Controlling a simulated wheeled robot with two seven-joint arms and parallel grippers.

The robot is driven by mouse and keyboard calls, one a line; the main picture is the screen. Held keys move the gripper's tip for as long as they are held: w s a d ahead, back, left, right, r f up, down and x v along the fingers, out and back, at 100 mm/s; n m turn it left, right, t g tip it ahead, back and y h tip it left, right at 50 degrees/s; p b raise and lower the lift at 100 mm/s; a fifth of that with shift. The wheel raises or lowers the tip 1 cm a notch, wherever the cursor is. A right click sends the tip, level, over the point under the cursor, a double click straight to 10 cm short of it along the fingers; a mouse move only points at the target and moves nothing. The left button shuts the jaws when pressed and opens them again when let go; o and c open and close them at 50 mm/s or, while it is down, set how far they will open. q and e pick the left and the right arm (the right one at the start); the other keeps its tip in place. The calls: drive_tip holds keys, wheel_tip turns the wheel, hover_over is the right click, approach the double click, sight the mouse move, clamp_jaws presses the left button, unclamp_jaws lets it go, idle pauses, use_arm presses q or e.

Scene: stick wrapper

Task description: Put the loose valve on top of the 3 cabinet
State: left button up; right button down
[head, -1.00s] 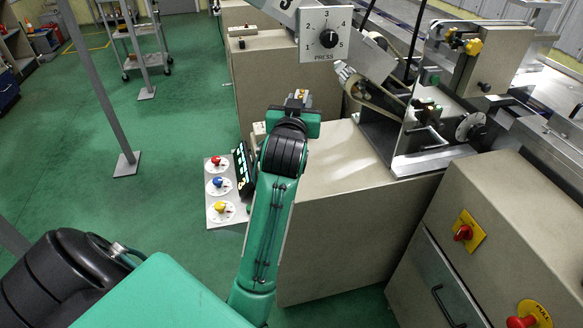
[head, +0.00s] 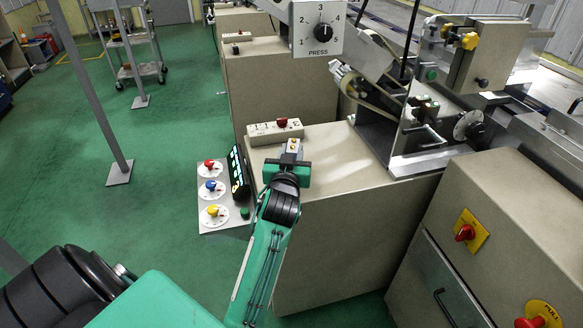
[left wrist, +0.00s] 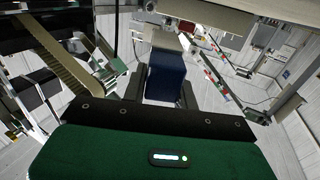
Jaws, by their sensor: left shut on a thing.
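My left gripper (head: 291,152) is over the near left part of a beige cabinet top (head: 340,165). It is shut on a small part, apparently the loose valve, which shows as a dark blue block (left wrist: 165,76) between the fingers in the left wrist view. In the head view the fingers mostly hide it. Just beyond the gripper, a pale marked strip (head: 262,134) with a red knob (head: 282,122) lies along the cabinet's far left edge. I cannot read a clear cabinet number 3. My right gripper is out of view.
A panel with red, blue and yellow knobs (head: 213,185) stands left of the cabinet. A PRESS dial (head: 322,32) hangs above its far side. Machine parts (head: 420,130) crowd the right. The cabinet's middle top is clear.

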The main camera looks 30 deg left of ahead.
use_arm(q)
wheel_tip(320, 180, down, 4)
drive_tip(key=shift+r+b, duration=0.15)
drive_tip(key=shift+b, duration=0.25)
drive_tip(key=shift+f, duration=0.25)
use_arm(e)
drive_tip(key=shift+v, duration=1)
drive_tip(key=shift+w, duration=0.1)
use_arm(q)
drive_tip(key=shift+f, duration=0.1)
drive_tip(key=o, duration=0.9)
drive_tip(key=shift+o, duration=1)
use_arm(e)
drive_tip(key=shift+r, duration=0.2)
